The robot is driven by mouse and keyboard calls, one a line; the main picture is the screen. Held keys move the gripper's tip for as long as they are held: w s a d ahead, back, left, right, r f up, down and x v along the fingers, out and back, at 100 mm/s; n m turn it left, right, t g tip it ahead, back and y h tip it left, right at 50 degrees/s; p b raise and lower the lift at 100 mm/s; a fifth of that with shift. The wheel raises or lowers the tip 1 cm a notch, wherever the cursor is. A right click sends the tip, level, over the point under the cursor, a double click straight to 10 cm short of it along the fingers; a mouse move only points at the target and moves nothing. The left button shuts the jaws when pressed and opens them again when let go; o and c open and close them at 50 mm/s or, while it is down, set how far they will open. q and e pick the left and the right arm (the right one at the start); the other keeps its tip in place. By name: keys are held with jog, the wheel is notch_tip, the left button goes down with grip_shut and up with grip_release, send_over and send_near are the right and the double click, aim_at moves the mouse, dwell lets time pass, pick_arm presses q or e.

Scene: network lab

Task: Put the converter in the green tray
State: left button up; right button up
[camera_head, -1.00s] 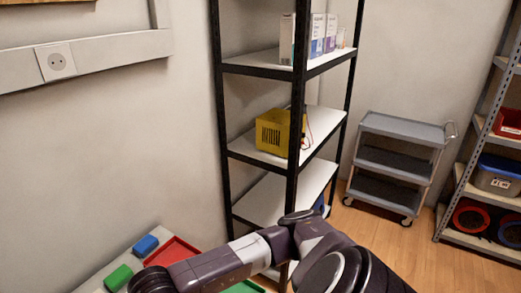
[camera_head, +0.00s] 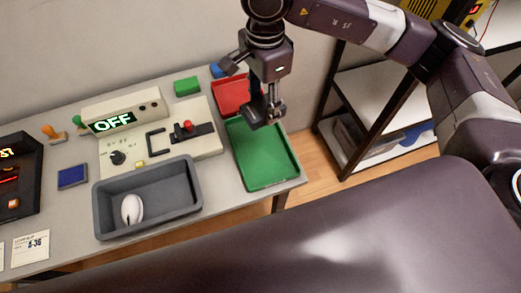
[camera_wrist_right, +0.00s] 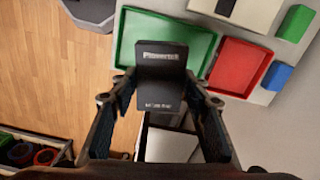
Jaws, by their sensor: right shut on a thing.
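My right gripper (camera_head: 262,112) hangs from above, over the far part of the green tray (camera_head: 268,172), near the red tray. In the right wrist view my right gripper (camera_wrist_right: 160,98) is shut on the converter (camera_wrist_right: 161,72), a dark box with pale lettering. The converter appears in front of the green tray (camera_wrist_right: 205,42) in that view, held above it. In the head view the converter is hard to tell from the dark gripper. The green tray looks empty where it shows. My left gripper is not in view.
A red tray (camera_head: 231,98) lies beyond the green one, with a green block (camera_head: 187,86) and a blue block (camera_head: 217,71) nearby. A device reading OFF (camera_head: 115,122) and a grey bin (camera_head: 168,205) holding a white mouse (camera_head: 132,209) stand to the left. A shelf (camera_head: 380,95) stands right.

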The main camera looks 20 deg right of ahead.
jog(key=shift+w+a+r+m, duration=0.15)
jog(key=shift+w+r+m, duration=0.3)
jog(key=shift+r+m, duration=0.4)
jog(key=shift+f+m, duration=0.15)
jog(key=shift+m, duration=0.1)
notch_tip(320, 180, down, 14)
jog(key=p, duration=0.2)
jog(key=shift+f+p, duration=0.25)
jog(key=shift+p, duration=0.1)
notch_tip(320, 180, down, 4)
jog(key=shift+f+p, duration=0.25)
jog(key=shift+p, duration=0.2)
jog(key=shift+f, duration=0.25)
jog(key=o, duration=1.4)
jog(key=shift+f, duration=0.1)
jog(key=shift+c, duration=0.2)
